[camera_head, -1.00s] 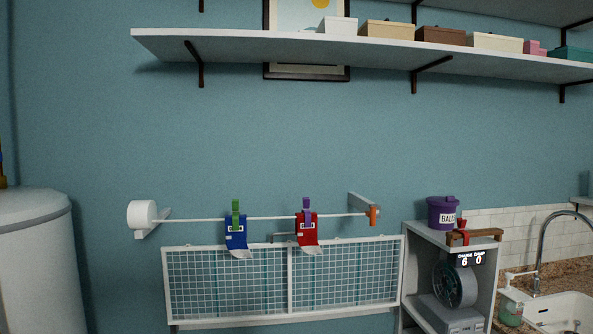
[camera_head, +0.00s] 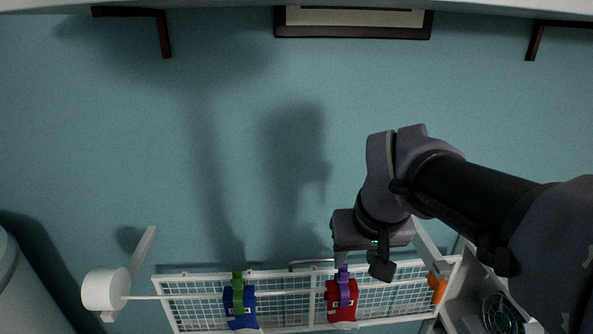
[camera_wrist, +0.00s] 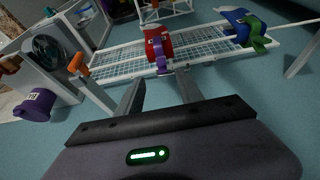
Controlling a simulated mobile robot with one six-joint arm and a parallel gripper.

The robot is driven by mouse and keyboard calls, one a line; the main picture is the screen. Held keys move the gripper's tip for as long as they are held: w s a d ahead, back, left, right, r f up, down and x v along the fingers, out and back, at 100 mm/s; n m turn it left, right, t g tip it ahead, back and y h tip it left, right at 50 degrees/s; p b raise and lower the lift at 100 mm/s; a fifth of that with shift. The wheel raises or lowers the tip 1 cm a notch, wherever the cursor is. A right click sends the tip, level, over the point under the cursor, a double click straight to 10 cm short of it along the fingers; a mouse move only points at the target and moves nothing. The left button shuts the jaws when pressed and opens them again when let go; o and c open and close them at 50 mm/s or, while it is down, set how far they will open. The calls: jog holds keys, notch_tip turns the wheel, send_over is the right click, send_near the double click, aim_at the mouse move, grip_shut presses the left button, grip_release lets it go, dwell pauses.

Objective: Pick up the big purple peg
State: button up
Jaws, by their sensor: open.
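The big purple peg (camera_head: 343,288) is clipped on the white line over a red sock-like cloth (camera_head: 341,312). In the wrist view the purple peg (camera_wrist: 161,64) hangs at the middle, just ahead of my gripper's fingers. My gripper (camera_head: 360,262) is open and empty, close above the peg in the head view. Its two fingers are spread in the wrist view (camera_wrist: 159,92), with the peg beyond the gap between them. I cannot tell whether a finger touches the peg.
A green peg (camera_head: 237,285) holds a blue cloth (camera_head: 239,309) on the same line to the left. An orange piece (camera_head: 437,288) sits at the line's right end. A white wire rack (camera_head: 197,316) lies below the line.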

aim_at(344, 269)
jog(key=x, duration=0.2)
jog(key=w+x, duration=0.1)
jog(key=x, duration=0.3)
jog(key=shift+w+r, duration=0.2)
jog(key=shift+w, duration=0.05)
jog(key=x, duration=0.2)
jog(key=p+x, duration=0.1)
jog(key=x, duration=0.1)
jog(key=shift+s+a+f, duration=0.1)
jog(key=shift+a+f, duration=0.05)
jog(key=shift+f, duration=0.25)
jog(key=shift+w+f, duration=0.1)
jog(key=shift+w, duration=0.15)
jog(key=shift+s, duration=0.4)
jog(key=c, duration=0.6)
grip_shut()
jog(key=shift+w, duration=0.15)
